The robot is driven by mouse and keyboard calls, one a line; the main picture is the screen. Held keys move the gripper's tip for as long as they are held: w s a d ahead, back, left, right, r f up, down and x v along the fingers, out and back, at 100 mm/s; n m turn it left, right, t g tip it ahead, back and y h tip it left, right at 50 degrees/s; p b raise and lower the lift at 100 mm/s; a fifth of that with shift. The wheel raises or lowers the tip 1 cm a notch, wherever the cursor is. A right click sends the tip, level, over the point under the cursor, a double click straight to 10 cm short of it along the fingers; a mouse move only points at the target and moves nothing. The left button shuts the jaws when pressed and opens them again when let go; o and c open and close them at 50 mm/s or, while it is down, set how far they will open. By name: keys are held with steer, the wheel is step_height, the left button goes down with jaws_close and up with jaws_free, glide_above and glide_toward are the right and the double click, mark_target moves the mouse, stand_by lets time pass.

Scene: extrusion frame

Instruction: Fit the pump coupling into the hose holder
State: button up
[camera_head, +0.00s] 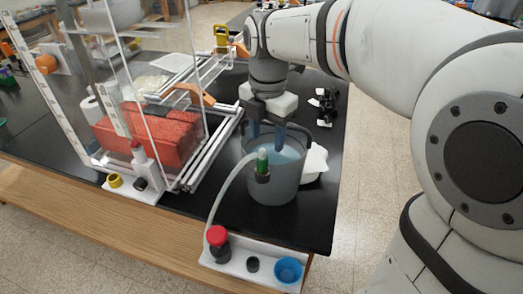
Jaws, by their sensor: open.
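A green piece (262,158), which looks like the pump coupling, stands roughly upright at the near rim of a grey bucket (287,185). A pale hose (232,185) is joined to it. A dark ring-like piece (262,176) surrounds its lower part against the bucket's near wall. This looks like the hose holder, but how deep the green piece sits in it I cannot tell. My gripper (267,141) points down over the bucket with its blue fingers apart. It is open, behind and above the green piece, and appears empty.
A white tray (238,265) at the front edge holds a red-capped dark bottle (217,242), a small dark cap and a blue bowl (288,270). The extrusion frame (190,160) with red blocks (150,140) stands left.

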mark_target(262, 156)
steer(key=f, duration=0.4)
steer(key=a+f+p, duration=0.1)
steer(key=f, duration=0.2)
steer(key=shift+s+f, duration=0.1)
steer(key=shift+s, duration=0.1)
jaws_close()
